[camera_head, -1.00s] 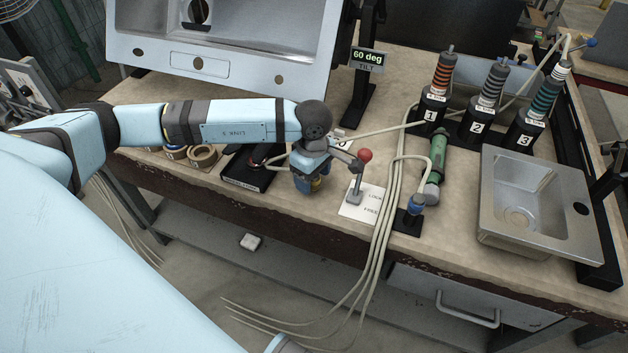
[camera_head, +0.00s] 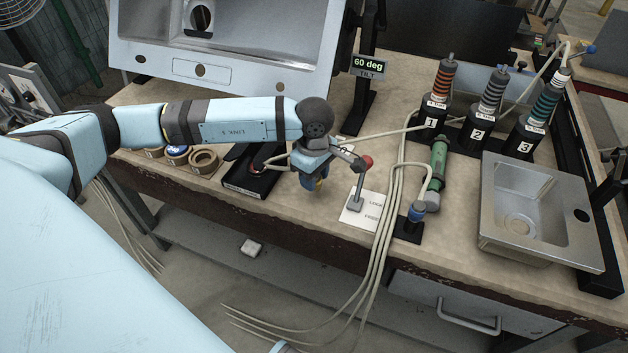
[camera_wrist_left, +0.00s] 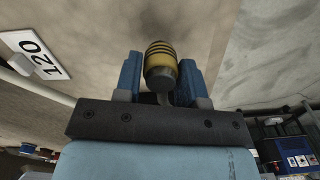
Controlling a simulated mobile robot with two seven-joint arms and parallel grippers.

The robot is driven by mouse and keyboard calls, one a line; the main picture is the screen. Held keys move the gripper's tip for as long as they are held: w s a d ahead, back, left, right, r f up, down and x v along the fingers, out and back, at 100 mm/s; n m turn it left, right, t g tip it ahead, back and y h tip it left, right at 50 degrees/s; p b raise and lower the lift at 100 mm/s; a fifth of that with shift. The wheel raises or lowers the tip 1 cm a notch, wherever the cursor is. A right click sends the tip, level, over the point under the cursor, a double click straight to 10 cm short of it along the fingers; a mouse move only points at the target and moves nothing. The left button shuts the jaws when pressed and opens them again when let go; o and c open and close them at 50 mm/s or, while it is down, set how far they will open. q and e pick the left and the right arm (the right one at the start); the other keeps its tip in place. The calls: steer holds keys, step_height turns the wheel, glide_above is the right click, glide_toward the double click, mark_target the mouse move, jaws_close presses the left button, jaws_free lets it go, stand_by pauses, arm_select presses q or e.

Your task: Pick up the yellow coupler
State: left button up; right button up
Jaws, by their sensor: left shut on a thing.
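The yellow coupler (camera_wrist_left: 160,58) has dark bands and sits between the two blue fingers of my left gripper (camera_wrist_left: 159,75) in the left wrist view. The fingers are shut on it. In the head view my left gripper (camera_head: 314,180) points down near the bench's front edge, left of the red-knobbed lever. Only a small yellow bit of the coupler (camera_head: 319,186) shows there, beside the blue finger. The gripper hides the rest. My right gripper is not in view.
A lever with a red knob (camera_head: 366,162) stands close on the right on a white card (camera_head: 352,218). A black stand (camera_head: 247,180) and tape rolls (camera_head: 204,161) are on the left. Hoses (camera_head: 385,240) hang over the front edge. A green cylinder (camera_head: 437,165) and small sink (camera_head: 555,240) are further right.

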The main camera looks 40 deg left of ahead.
arm_select(q)
step_height(320, 180, up, 18)
steer(key=p, duration=0.1)
steer(key=shift+f, duration=0.2)
stand_by(0.4)
steer(key=shift+r, duration=0.1)
